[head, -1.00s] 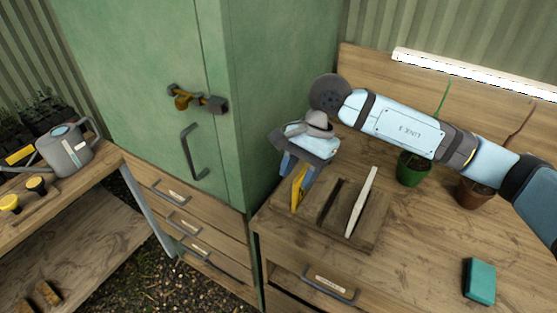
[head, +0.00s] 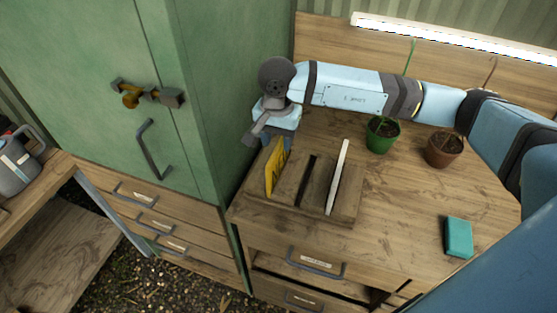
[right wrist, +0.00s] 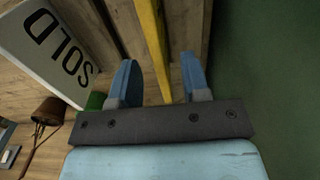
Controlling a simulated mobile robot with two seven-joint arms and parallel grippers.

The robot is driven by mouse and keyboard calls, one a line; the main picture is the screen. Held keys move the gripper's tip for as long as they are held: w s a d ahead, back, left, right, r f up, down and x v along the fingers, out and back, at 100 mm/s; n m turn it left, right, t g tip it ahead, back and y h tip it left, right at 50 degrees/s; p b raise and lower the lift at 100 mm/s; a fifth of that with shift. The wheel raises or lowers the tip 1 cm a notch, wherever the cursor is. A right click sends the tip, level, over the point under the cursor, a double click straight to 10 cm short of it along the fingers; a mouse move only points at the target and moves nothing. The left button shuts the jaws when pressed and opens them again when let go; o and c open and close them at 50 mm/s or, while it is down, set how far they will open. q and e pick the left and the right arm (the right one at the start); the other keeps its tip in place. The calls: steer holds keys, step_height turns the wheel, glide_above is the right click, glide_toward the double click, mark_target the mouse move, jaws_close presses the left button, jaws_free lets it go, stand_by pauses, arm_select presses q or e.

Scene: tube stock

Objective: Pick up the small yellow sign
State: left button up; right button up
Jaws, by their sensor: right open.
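The small yellow sign (head: 276,167) stands upright in the left part of a wooden rack (head: 322,213) on the workbench. My right gripper (head: 268,138) is just behind and above the sign, its fingers partly hidden by it in the head view. In the right wrist view, the open fingers of my right gripper (right wrist: 157,82) stand on either side of the yellow sign's edge (right wrist: 152,45), with gaps visible. The sign's face is not readable. My left gripper is not in view.
A white sign (head: 337,178), reading SOLD in the right wrist view (right wrist: 47,50), and a dark slat (head: 306,180) stand in the same rack. A green cabinet (head: 222,100) rises close to the left. Potted plants (head: 382,137) and a teal block (head: 458,237) lie to the right.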

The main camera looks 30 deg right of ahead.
mark_target(279, 145)
steer(key=f, duration=0.2)
steer(key=f+p, duration=0.1)
steer(key=f, duration=0.2)
steer(key=shift+w+d, duration=0.1)
steer(key=shift+d, duration=0.1)
steer(key=shift+r, duration=0.1)
jaws_close()
steer(key=shift+r, duration=0.1)
